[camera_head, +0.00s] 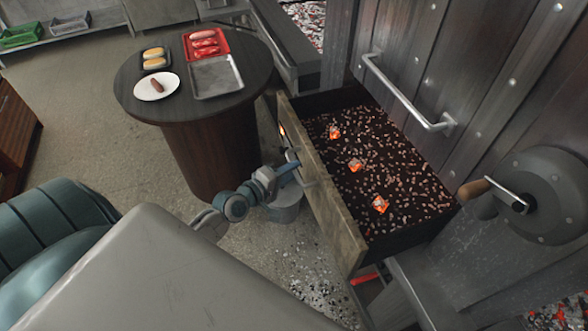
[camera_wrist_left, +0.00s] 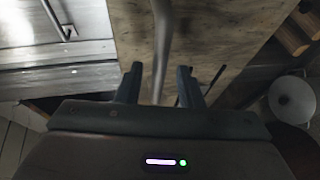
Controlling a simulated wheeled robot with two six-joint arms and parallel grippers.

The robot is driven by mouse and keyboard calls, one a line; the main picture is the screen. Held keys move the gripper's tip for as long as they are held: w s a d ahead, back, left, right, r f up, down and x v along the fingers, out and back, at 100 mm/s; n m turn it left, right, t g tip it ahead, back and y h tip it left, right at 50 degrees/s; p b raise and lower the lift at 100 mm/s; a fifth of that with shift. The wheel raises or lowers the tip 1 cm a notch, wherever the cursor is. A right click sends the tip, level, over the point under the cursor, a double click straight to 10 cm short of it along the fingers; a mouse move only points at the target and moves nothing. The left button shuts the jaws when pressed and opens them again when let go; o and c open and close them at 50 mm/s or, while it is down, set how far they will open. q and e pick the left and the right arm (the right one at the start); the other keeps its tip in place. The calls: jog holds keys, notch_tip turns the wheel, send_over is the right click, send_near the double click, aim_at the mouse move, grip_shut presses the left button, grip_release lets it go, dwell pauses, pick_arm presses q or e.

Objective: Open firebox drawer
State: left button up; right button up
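The firebox drawer (camera_head: 345,240) stands pulled out from the grill in the head view, its inside open to view. It holds dark ash and bits with 3 glowing orange embers (camera_head: 355,165). Its wooden front faces my left arm. My left gripper (camera_head: 292,168) is at the drawer front, by the handle. In the left wrist view the handle bar (camera_wrist_left: 161,40) runs between the two spread fingers of my left gripper (camera_wrist_left: 159,84), with a gap showing on each side. My right gripper is not in view.
A round dark table (camera_head: 150,105) with trays, sausages, buns and a white plate (camera_head: 157,87) stands left of the drawer. A fixed metal bar handle (camera_head: 405,95) is on the grill wall above. A crank wheel (camera_head: 545,195) sits at right.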

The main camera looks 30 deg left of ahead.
pick_arm(q)
jog(key=v, duration=0.9)
jog(key=shift+p, duration=0.45)
jog(key=s+a+f+m+g+y, duration=0.2)
jog(key=s+a+f, duration=0.1)
jog(key=f, duration=0.8)
jog(key=s+a+f+m+g+y+b, duration=0.15)
jog(key=s+f, duration=0.25)
jog(key=f, duration=0.8)
jog(key=s+a+f+m+g+y+p, duration=0.1)
jog(key=s+a+f+m+g, duration=0.2)
jog(key=f, duration=0.8)
jog(key=s+d+f+m+g, duration=0.3)
jog(key=s+f, duration=0.6)
jog(key=s, duration=0.3)
jog(key=s+d+f+m+g+b, duration=0.1)
jog(key=s+d+f+m+g, duration=0.3)
jog(key=s+f, duration=0.6)
jog(key=shift+s+d+f+m, duration=0.25)
jog(key=shift+s+d+m, duration=0.3)
jog(key=shift+s+d, duration=0.55)
jog(key=shift+a+g, duration=0.15)
jog(key=shift+g, duration=0.1)
